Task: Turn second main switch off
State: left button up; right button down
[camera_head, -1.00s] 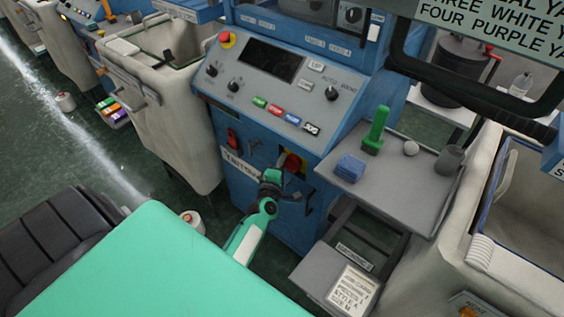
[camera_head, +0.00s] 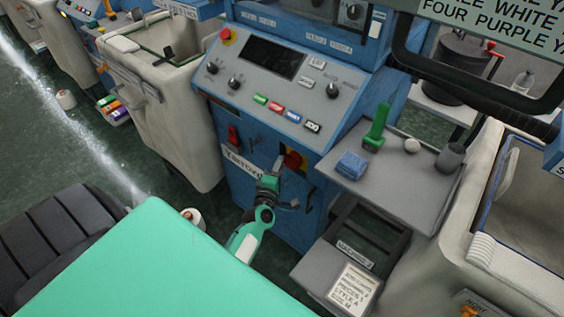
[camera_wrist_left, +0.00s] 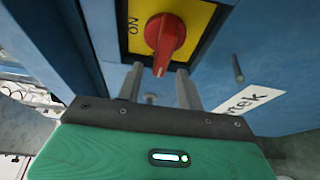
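The main switch is a red rotary knob (camera_head: 293,160) on a yellow plate, low on the front of the blue knitting machine. In the left wrist view the red knob (camera_wrist_left: 166,40) has its narrow end pointing down in the picture, and "ON" is printed on the plate to its left. My left gripper (camera_head: 284,178) is just below the knob in the head view. In the wrist view its two fingers (camera_wrist_left: 160,77) are apart, with nothing held between them. The knob's lower end appears between the fingertips; I cannot tell whether they touch it. My right gripper is not in view.
A grey shelf (camera_head: 400,190) with a blue block (camera_head: 351,165) and a green tool (camera_head: 376,128) juts out to the right. A smaller red switch (camera_head: 233,135) is on the left of the panel. A pale bin (camera_head: 165,120) stands left of the machine.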

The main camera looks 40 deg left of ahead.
pick_arm(q)
jog(key=b+v, duration=0.1)
jog(key=v, duration=0.9)
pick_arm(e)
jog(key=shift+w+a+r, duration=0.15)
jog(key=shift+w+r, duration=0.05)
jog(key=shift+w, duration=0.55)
pick_arm(q)
jog(key=shift+s+r, duration=0.1)
jog(key=shift+s, duration=0.05)
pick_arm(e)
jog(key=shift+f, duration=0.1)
